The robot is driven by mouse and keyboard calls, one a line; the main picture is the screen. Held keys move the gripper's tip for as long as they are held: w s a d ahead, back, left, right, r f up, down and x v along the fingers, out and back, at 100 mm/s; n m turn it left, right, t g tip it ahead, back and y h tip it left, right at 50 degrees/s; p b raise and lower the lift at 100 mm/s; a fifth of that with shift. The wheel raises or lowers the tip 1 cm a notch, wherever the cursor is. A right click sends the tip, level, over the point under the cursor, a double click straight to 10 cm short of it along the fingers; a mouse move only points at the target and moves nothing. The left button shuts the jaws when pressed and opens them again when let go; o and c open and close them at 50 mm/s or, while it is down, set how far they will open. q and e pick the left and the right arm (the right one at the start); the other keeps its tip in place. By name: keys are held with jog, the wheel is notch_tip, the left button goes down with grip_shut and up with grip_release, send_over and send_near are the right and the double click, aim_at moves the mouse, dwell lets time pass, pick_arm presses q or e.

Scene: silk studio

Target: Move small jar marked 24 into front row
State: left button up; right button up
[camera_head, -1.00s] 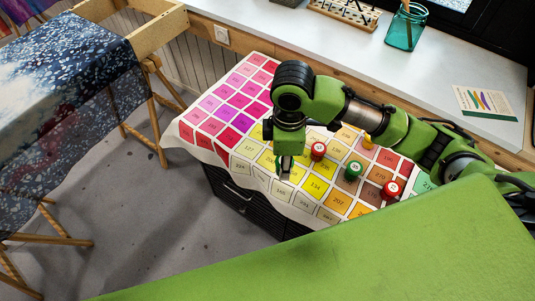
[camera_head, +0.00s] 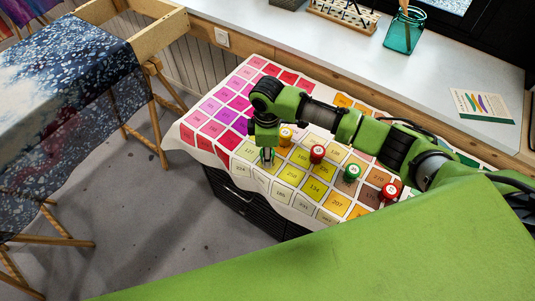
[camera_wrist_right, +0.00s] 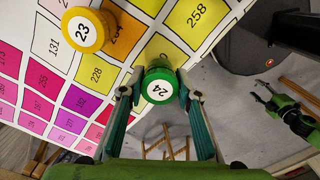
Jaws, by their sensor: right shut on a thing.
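The small jar marked 24 (camera_wrist_right: 159,86) has a green lid with a white label and sits between the fingers of my right gripper (camera_wrist_right: 160,98), which is shut on it. It is over a yellow patch near the cloth's edge. In the head view my right gripper (camera_head: 267,158) is at the left end of the jars, and the held jar is hard to make out. A yellow-lidded jar marked 23 (camera_wrist_right: 85,30) stands apart beside it; a yellow jar (camera_head: 286,137) also shows in the head view. My left gripper (camera_wrist_right: 262,91) appears small and open in the wrist view.
A red jar (camera_head: 317,153), a green jar (camera_head: 351,172) and another red jar (camera_head: 389,192) stand along the colour-chart cloth (camera_head: 232,170). The front patches are clear. A white counter (camera_head: 320,50) lies behind, a trestle table (camera_head: 75,90) at left.

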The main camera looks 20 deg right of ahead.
jog(key=shift+f, duration=0.45)
jog(key=shift+f, duration=0.1)
jog(key=o, duration=1.1)
notch_tip(320, 180, up, 12)
jog(key=shift+r+b, duration=0.1)
jog(key=shift+b, duration=0.45)
